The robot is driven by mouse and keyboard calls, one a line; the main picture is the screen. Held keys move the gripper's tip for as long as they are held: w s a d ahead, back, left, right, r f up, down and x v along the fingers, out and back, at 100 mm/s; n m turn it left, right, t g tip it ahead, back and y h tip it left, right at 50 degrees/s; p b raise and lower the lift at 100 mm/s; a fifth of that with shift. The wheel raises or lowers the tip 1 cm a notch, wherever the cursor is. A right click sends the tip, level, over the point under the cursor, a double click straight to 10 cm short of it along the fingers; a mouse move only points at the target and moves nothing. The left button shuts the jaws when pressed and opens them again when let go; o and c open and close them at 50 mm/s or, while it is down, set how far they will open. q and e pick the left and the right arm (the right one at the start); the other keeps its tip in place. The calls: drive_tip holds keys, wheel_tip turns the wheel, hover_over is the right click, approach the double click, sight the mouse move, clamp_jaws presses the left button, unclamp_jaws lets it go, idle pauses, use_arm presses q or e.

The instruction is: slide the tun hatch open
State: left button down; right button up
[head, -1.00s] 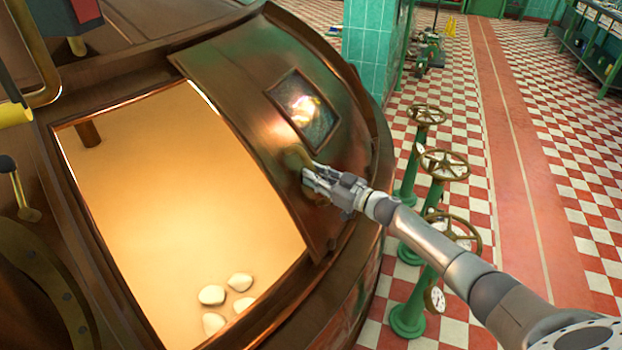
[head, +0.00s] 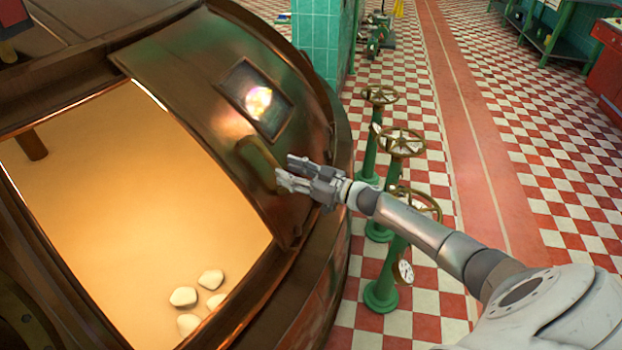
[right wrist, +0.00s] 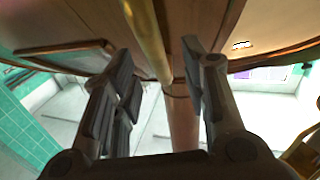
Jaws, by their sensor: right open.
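The copper tun hatch (head: 215,105) is a curved panel with a small window (head: 256,99). It stands slid to the right of a wide opening, through which pale liquid or mash (head: 150,200) shows. A brass handle (head: 258,160) is fixed near the hatch's right side. My right gripper (head: 281,171) is open just right of the handle and appears apart from it. In the right wrist view the brass handle bar (right wrist: 148,40) runs ahead of the open fingers (right wrist: 165,75). My left gripper is not in view.
Several pale lumps (head: 183,297) lie at the opening's lower right. Green valve stands with brass handwheels (head: 402,142) stand on the checkered floor close to my right arm. A green tiled pillar (head: 318,40) rises behind the tun. The red floor strip is clear.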

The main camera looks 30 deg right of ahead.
drive_tip(key=v, duration=0.6)
drive_tip(key=shift+s+d, duration=0.2)
drive_tip(key=shift+s, duration=0.15)
